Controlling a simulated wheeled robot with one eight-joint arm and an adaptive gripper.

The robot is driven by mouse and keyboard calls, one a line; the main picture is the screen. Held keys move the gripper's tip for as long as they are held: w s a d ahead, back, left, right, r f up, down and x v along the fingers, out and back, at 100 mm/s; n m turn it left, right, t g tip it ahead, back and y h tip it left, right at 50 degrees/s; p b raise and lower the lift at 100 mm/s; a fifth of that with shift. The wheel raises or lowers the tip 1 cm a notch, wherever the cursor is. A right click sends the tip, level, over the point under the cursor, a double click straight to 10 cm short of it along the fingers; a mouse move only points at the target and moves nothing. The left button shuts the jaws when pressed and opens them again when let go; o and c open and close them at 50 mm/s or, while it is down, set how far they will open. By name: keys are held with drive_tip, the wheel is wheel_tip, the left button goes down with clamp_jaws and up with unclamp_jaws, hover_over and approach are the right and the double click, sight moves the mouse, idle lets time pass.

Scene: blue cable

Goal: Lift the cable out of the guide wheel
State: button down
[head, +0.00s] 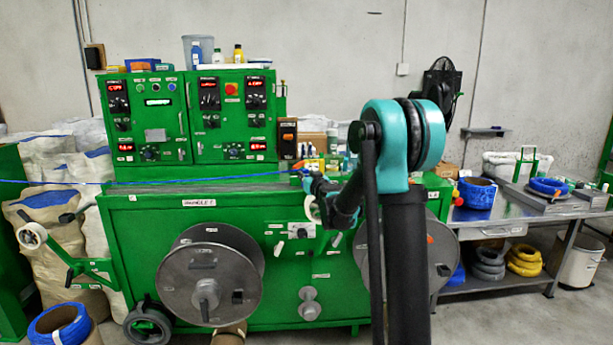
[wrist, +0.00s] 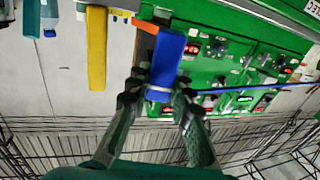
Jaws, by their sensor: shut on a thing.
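The blue cable (head: 150,182) runs nearly level from the left edge of the head view to my gripper (head: 305,178). In the wrist view the cable (wrist: 255,87) comes in from the right to my gripper (wrist: 160,95), whose fingers are closed on it. A white guide wheel (head: 312,208) shows just below my gripper, partly hidden by my arm; the cable appears above it. Another white wheel (head: 32,236) sits on a green arm at the left, with the cable above it in the picture. No wheel is clear in the wrist view.
The green machine (head: 150,260) with control panels (head: 190,115) stands behind. Two grey reels, one at left (head: 210,275), are on its front. Bottles and boxes stand on its top near my gripper. A metal table (head: 500,212) with blue coils is at right.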

drive_tip(key=shift+s+a, duration=0.1)
drive_tip(key=shift+s, duration=0.05)
drive_tip(key=s+a, duration=0.2)
drive_tip(key=s, duration=0.1)
drive_tip(key=s+f, duration=0.1)
drive_tip(key=s, duration=0.1)
drive_tip(key=shift+s+a, duration=0.1)
drive_tip(key=shift+a, duration=0.3)
idle(0.8)
